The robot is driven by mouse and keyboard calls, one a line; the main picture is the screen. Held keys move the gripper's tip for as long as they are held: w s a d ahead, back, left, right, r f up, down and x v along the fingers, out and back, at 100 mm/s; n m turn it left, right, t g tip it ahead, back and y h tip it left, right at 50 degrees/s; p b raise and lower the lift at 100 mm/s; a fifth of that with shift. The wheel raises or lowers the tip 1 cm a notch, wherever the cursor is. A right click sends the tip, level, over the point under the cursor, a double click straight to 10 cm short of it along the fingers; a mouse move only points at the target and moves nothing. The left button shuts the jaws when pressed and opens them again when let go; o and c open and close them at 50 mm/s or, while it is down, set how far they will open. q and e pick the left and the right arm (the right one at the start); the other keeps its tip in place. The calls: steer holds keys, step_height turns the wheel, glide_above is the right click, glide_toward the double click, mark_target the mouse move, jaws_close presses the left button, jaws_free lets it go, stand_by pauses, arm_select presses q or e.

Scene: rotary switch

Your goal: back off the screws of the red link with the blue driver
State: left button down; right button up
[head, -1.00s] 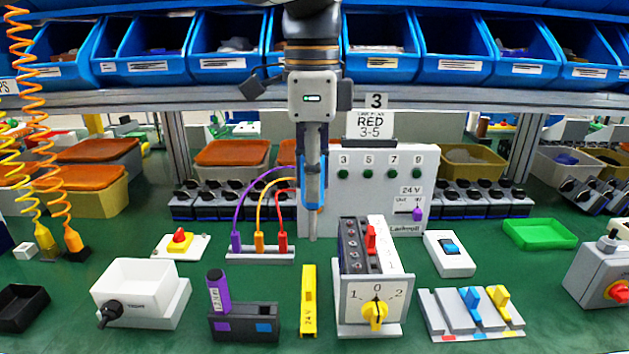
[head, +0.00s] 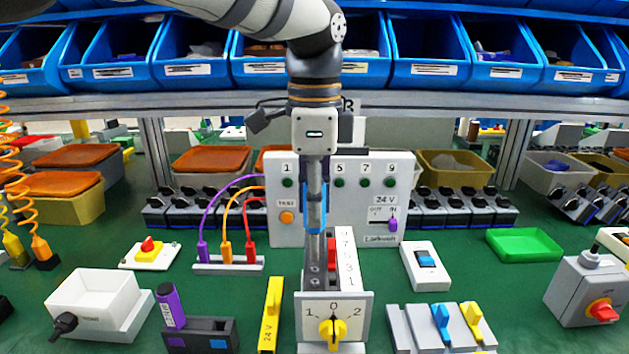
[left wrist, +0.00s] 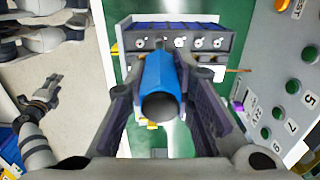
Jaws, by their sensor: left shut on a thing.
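My left gripper (head: 315,190) is shut on the blue driver (head: 314,214), held upright with its grey shaft pointing down. The shaft overlaps the terminal row of the rotary switch (head: 310,310); I cannot tell whether the tip is seated on a screw. The red link (head: 332,244) sits just right of the shaft, partly hidden. The switch has a yellow knob (head: 333,331) and a numbered white strip. In the left wrist view the blue handle (left wrist: 172,72) lies between the fingers, with several terminal screws (left wrist: 200,43) beyond. Apparently my right gripper (left wrist: 45,92) shows small at left.
A yellow 24 V piece (head: 270,312) and a dark holder with a purple tool (head: 170,306) stand left of the switch. A grey panel (head: 398,225) stands behind. A rocker switch (head: 425,262) and a lever block (head: 405,325) are to the right.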

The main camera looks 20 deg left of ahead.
arm_select(q)
steer(key=shift+f, duration=0.55)
steer(key=shift+m, duration=1.2)
steer(key=m, duration=1)
steer(key=shift+d, duration=0.1)
steer(key=m, duration=0.7)
steer(key=shift+f+m, duration=0.15)
steer(key=shift+m, duration=0.15)
steer(key=m, duration=0.3)
steer(key=shift+m+b, duration=0.3)
steer(key=shift+b, duration=0.05)
steer(key=shift+m, duration=0.3)
